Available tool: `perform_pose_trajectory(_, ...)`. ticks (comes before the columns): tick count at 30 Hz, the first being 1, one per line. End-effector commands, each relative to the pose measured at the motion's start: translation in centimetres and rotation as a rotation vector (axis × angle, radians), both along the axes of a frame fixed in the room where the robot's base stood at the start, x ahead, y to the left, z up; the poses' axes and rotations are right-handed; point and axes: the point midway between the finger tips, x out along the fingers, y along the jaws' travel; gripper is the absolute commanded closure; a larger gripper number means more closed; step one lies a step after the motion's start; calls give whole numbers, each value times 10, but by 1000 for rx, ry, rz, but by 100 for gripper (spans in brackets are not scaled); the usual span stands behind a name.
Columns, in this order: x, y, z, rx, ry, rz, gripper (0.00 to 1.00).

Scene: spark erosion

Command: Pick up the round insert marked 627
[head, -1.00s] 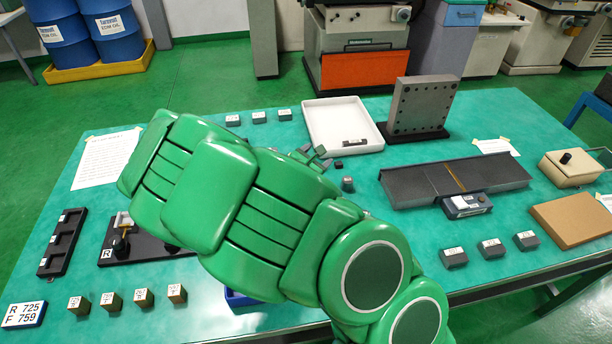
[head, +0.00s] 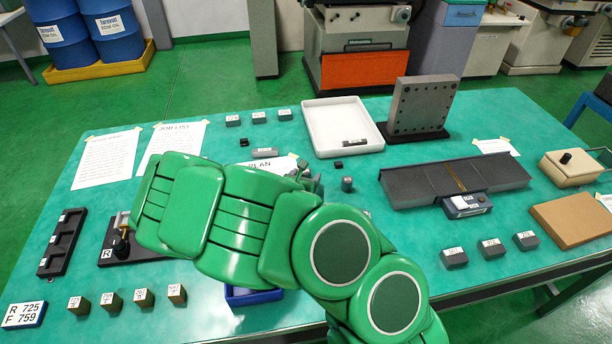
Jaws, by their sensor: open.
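A small grey round piece (head: 347,184) stands upright on the green table, right of my gripper. It looks like a round insert, but I cannot read a number on it. My gripper (head: 306,174) shows only in part, behind my green arm, as small grey parts left of the round piece. It is open and apart from that piece; what lies directly under it is hidden.
A white tray (head: 343,128) holds a small dark bar. A grey drilled plate (head: 421,104) stands upright behind. A dark grey track (head: 455,180) lies right. Several marked blocks (head: 490,248) stand front right. A paper marked PLAN (head: 272,166) lies behind my arm.

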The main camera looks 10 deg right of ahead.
Motion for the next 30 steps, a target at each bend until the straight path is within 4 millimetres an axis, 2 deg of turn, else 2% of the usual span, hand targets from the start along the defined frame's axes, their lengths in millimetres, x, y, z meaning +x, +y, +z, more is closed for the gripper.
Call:
perform_pose_trajectory(18, 38, -12, -17, 3, 2, -2, 32)
perform_pose_trajectory(30, 46, -16, -19, 0, 1, -1, 32)
